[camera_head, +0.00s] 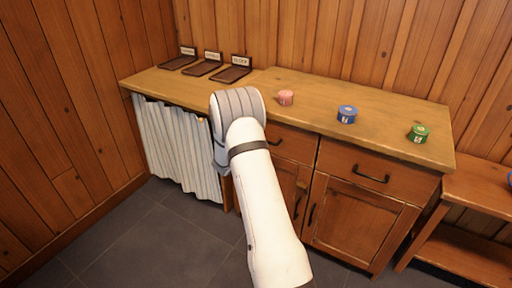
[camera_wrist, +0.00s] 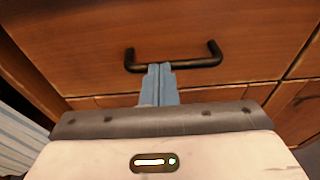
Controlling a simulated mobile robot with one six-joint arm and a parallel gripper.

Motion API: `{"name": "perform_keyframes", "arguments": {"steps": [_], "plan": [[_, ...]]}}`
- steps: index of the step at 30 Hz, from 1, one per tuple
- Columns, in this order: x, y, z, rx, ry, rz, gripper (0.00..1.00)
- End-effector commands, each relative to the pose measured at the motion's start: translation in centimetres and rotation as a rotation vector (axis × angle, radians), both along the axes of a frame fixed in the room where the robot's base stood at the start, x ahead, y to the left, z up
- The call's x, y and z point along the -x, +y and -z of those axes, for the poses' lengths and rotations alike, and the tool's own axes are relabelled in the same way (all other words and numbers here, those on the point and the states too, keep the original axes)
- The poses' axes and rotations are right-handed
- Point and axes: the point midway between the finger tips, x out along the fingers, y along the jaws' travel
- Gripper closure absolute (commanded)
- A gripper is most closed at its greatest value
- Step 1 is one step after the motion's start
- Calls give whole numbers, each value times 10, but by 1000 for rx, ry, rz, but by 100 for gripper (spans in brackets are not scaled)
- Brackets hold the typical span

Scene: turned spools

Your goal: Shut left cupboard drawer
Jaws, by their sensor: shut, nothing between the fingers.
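The left cupboard drawer (camera_head: 299,144) has a wooden front under the counter, partly hidden by my arm in the head view. Its front (camera_wrist: 95,30) fills most of the wrist view, with a dark bar handle (camera_wrist: 200,63) across it. My gripper (camera_wrist: 160,68) is shut and empty, its fingertips at the middle of the handle; I cannot tell whether they touch it. In the head view the gripper is hidden behind my arm. The drawer looks nearly flush with the cupboard, but I cannot tell whether a small gap is left.
A pink spool (camera_head: 286,98), a blue spool (camera_head: 347,115) and a green spool (camera_head: 418,134) stand on the counter (camera_head: 310,110). Three dark labelled trays (camera_head: 232,74) lie at its back left. The right drawer (camera_head: 340,164) is beside. A white curtain (camera_head: 175,145) hangs left; a low shelf (camera_head: 480,190) stands right.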

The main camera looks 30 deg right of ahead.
Motion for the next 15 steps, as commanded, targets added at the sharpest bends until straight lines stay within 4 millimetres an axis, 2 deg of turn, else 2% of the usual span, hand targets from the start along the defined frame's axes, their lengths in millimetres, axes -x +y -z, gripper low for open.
{"name": "perform_keyframes", "arguments": {"steps": [3, 15], "plan": [[-7, -1, -7, 8, -13, -9, 100], [-7, 6, -9, 11, -15, -15, 100]]}}
